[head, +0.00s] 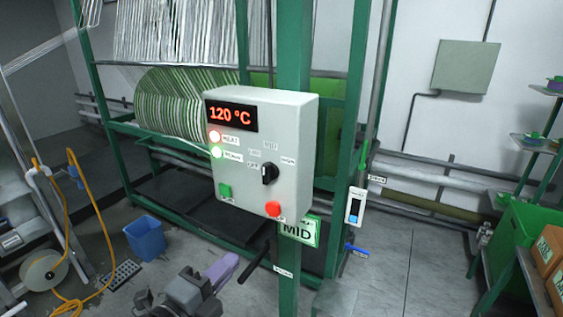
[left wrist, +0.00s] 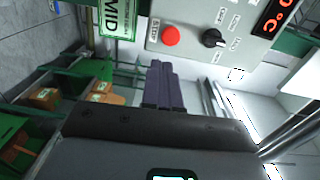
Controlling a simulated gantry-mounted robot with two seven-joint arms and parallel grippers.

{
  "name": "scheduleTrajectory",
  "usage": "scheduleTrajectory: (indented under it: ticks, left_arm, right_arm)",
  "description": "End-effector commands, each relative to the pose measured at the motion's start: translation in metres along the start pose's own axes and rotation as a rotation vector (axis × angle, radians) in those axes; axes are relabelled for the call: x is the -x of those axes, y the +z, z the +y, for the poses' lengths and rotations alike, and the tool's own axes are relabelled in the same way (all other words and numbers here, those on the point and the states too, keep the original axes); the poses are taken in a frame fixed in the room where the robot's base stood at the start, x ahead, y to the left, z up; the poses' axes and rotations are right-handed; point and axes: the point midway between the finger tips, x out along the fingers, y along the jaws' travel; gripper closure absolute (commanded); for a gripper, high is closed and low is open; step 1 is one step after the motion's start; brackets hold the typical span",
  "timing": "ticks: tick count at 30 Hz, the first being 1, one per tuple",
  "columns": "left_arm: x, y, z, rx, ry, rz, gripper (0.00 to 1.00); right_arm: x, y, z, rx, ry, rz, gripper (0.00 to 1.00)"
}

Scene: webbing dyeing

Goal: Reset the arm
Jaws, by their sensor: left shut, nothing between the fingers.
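My left gripper (head: 226,268) is low in front of the grey control box (head: 262,150), below its green button (head: 225,191). Its purple fingers are shut, with nothing seen between them. In the left wrist view the fingers (left wrist: 163,82) are closed together, apart from the box, with the red stop button (left wrist: 171,36) and black knob (left wrist: 213,38) above them. The box display (head: 231,115) reads 120 °C. My right gripper is in neither view.
A green post (head: 292,50) carries the box and a MID sign (head: 300,231). A black lever (head: 254,263) sticks out close to my left gripper. A blue bin (head: 146,237) and yellow hose (head: 62,200) are at left. Open floor lies at right.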

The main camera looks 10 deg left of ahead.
Motion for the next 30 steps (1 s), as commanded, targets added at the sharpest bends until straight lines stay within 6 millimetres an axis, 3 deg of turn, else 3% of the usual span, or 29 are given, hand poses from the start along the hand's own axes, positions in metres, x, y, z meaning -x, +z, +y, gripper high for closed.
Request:
scheduleTrajectory:
  ticks: [5,11,17,21,24,30]
  left_arm:
    - [0.009,-0.013,0.045,0.110,0.124,0.011,1.00]
    - [0.047,-0.030,0.111,0.371,0.311,-0.063,1.00]
    - [0.119,-0.031,0.178,0.753,0.553,-0.338,1.00]
    - [0.180,-0.030,0.215,1.023,0.701,-0.609,1.00]
    - [0.216,-0.028,0.231,1.197,0.763,-0.813,1.00]
    - [0.246,-0.020,0.240,1.388,0.784,-1.070,1.00]
  right_arm:
    - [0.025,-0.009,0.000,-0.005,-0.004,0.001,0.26]
    - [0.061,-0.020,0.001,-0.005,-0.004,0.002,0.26]
    - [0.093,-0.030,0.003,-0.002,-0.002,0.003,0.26]
    - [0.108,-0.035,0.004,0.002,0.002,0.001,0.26]
    - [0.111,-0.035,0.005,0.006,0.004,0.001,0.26]
    - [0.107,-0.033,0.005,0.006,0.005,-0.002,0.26]
